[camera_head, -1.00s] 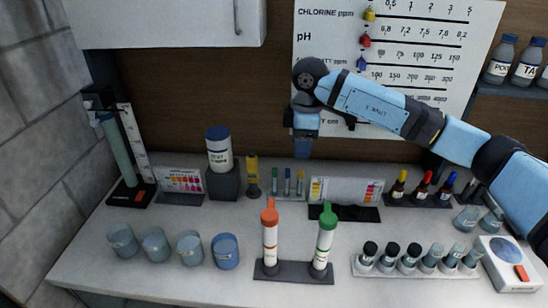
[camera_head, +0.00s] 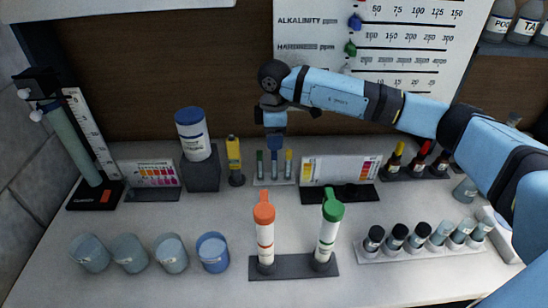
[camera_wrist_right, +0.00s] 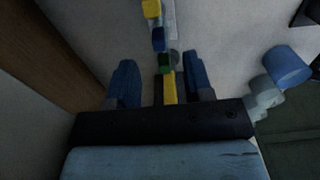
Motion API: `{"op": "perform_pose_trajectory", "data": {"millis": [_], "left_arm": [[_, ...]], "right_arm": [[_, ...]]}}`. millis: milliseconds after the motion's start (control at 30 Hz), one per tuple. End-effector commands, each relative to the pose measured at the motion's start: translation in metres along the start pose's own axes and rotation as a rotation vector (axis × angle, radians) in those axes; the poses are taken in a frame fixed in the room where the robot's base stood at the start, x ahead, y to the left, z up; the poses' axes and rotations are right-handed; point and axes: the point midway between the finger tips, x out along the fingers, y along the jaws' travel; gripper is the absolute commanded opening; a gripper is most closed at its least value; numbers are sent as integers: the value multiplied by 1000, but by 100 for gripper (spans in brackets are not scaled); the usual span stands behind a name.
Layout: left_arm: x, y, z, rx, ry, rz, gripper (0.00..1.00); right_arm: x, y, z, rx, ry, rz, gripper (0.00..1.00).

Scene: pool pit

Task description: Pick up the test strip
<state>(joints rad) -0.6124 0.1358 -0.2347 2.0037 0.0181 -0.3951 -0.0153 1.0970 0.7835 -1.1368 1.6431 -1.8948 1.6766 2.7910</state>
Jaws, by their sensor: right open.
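Three thin test strips with green (camera_head: 260,164), blue (camera_head: 274,163) and yellow (camera_head: 288,163) tops stand upright in a small pale rack (camera_head: 274,182) at the back of the counter. My right gripper (camera_head: 275,145) points down just above the rack, over the blue strip's top in the head view. In the right wrist view the gripper (camera_wrist_right: 160,78) is open, with a finger on each side and nothing clamped. The green (camera_wrist_right: 164,62) and blue (camera_wrist_right: 158,38) tops line up along the gap between the fingers. My left gripper is not in view.
A yellow bottle (camera_head: 235,158) and a strip container (camera_head: 194,134) on a block stand left of the rack. A colour card (camera_head: 340,170) stands at its right. Orange-topped (camera_head: 265,228) and green-topped (camera_head: 329,230) tubes stand in front. Bare counter lies between.

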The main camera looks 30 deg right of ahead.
Motion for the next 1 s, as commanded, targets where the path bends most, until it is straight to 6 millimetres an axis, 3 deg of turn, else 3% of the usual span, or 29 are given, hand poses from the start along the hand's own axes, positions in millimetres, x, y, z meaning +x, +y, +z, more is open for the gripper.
{"op": "perform_pose_trajectory", "data": {"millis": [400,667,700,900,1000], "left_arm": [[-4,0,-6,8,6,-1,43],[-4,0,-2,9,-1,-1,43],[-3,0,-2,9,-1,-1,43],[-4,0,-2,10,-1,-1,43],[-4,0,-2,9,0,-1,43]], "right_arm": [[49,1,-4,0,0,-2,47],[54,1,-4,0,1,0,47],[54,1,-4,0,1,0,44],[54,1,-4,0,1,0,0],[54,1,-4,0,1,0,0]]}}
